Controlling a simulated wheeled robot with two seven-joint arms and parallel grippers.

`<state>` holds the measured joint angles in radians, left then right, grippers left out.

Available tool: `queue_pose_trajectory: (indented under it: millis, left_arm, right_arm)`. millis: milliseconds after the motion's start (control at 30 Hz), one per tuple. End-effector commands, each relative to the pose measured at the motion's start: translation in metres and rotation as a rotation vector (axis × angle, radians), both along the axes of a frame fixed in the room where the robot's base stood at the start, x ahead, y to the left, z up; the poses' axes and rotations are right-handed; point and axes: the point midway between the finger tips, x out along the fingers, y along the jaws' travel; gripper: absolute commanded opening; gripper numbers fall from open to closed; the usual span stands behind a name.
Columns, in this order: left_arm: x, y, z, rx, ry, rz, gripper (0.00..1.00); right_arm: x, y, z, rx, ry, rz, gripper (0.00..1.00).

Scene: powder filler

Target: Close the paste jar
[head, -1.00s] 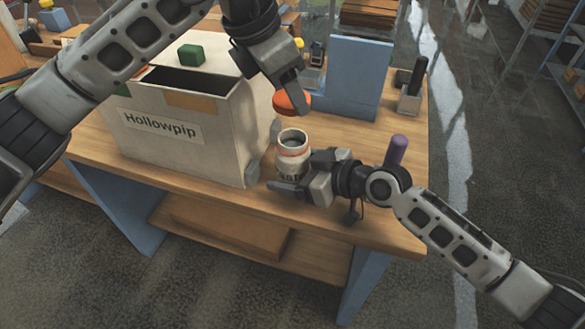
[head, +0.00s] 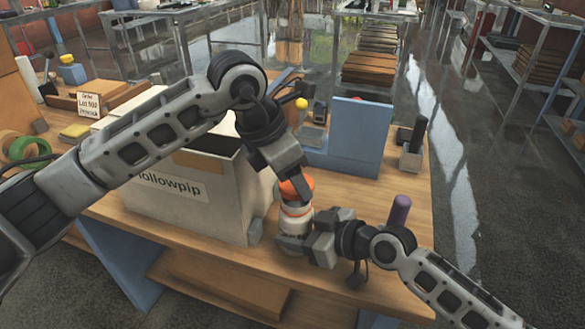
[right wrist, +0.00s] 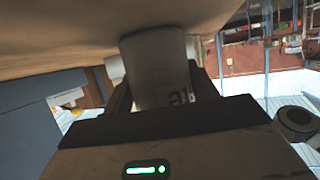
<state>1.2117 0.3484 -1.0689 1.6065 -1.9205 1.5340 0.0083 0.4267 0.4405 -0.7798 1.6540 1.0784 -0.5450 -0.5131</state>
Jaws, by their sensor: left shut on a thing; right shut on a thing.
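The white paste jar (head: 294,218) stands upright on the wooden table beside the Hollowpip box. My right gripper (head: 297,243) is shut on the jar's lower body from the right; the jar also shows between the fingers in the right wrist view (right wrist: 157,70). The orange lid (head: 296,188) is at the top of the jar, in the fingers of my left gripper (head: 293,182), which is shut on it from above. The lid meets the jar's mouth and hides it. Whether the lid is threaded on cannot be told.
The large box (head: 190,195) marked Hollowpip stands close on the left of the jar. A blue panel (head: 358,140) stands behind, and a purple cylinder (head: 400,211) is to the right.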

Motion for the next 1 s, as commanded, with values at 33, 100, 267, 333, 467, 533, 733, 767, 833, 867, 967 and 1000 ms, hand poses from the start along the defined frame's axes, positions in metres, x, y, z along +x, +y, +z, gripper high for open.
queue_pose_trajectory:
  millis: [33, 100, 267, 333, 467, 533, 733, 767, 833, 867, 967, 1000]
  left_arm:
    - [0.000, 0.000, 0.000, 0.000, -0.002, -0.001, 0.33]
    - [0.000, 0.000, 0.000, 0.001, -0.001, -0.001, 0.33]
    - [0.000, 0.000, 0.000, 0.001, -0.001, -0.001, 0.33]
    - [0.000, 0.000, 0.000, 0.001, -0.001, -0.001, 0.33]
    - [0.000, 0.000, 0.000, 0.000, 0.000, -0.001, 0.33]
    - [0.000, 0.000, -0.002, 0.001, 0.000, -0.001, 0.33]
    - [0.000, 0.000, -0.013, 0.002, 0.001, -0.001, 0.33]
    - [0.000, 0.000, -0.015, 0.001, 0.001, -0.001, 0.33]
    - [0.000, 0.000, -0.017, 0.001, 0.000, -0.001, 0.33]
    - [0.000, 0.000, -0.018, 0.001, 0.000, -0.002, 0.33]
    - [0.000, 0.000, -0.018, 0.001, 0.000, -0.002, 0.33]
    - [0.000, 0.000, -0.018, 0.001, 0.000, -0.002, 0.33]
  right_arm:
    - [0.000, 0.000, 0.000, 0.000, 0.000, 0.000, 0.17]
    - [0.000, 0.000, 0.000, 0.001, -0.001, -0.001, 0.17]
    - [0.000, 0.000, 0.000, 0.001, -0.001, -0.001, 0.17]
    - [0.000, 0.000, 0.000, 0.001, -0.001, -0.001, 0.17]
    - [0.000, 0.000, 0.000, 0.001, -0.001, -0.001, 0.17]
    - [0.000, 0.000, 0.000, 0.001, -0.001, -0.001, 0.17]
    - [0.000, 0.000, 0.000, 0.001, -0.001, -0.001, 0.17]
    - [0.000, 0.000, 0.000, 0.001, -0.001, -0.001, 0.17]
    - [0.000, 0.000, 0.000, 0.001, -0.001, -0.001, 0.17]
    - [0.000, 0.000, 0.001, 0.001, -0.001, -0.001, 0.17]
    - [0.000, 0.000, 0.001, 0.001, -0.001, -0.001, 0.17]
    - [0.000, 0.000, 0.001, 0.001, -0.001, -0.001, 0.17]
